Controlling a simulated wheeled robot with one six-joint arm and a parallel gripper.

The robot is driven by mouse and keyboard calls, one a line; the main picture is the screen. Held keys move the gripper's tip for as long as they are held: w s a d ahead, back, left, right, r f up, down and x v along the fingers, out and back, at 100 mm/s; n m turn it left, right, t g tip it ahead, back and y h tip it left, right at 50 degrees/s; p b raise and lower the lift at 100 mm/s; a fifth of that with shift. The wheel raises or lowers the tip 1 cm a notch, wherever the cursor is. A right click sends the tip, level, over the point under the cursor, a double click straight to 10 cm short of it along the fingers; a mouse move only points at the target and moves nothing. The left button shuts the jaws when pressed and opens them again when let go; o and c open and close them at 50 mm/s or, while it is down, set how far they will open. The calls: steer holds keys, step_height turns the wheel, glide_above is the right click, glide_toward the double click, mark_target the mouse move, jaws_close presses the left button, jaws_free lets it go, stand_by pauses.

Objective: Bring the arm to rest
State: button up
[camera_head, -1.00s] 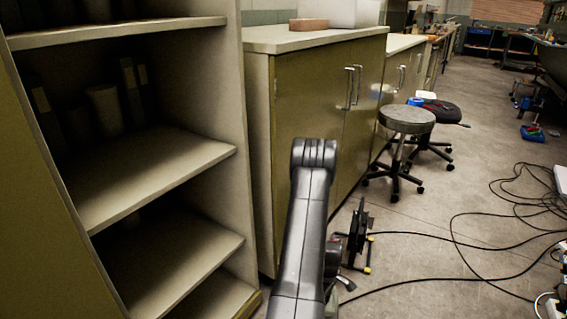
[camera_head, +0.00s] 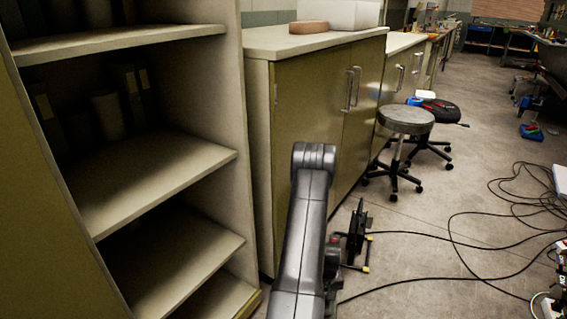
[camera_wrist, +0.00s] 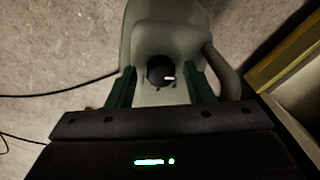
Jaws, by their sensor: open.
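My arm (camera_head: 305,215) rises from the bottom middle of the head view, its elbow at the top, in front of the cabinet. A darker wrist part shows just right of the upper link, and the gripper itself is not clearly visible there. In the wrist view my gripper (camera_wrist: 162,88) shows two dark green fingers standing apart, so it is open. A pale rounded body with a dark round spot lies behind the fingers; I cannot tell whether it is part of me or whether it touches them. No held object is visible.
An open shelf unit (camera_head: 190,165) stands close on the left. A closed cabinet (camera_head: 310,110) stands behind my arm. A stool (camera_head: 406,120), a small black stand (camera_head: 357,235) and loose cables (camera_head: 470,240) are to the right. Bare floor (camera_head: 420,215) lies between them.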

steer(key=m+p, duration=0.2)
steer(key=m, duration=0.3)
steer(key=shift+m, duration=0.4)
steer(key=shift+s, duration=0.1)
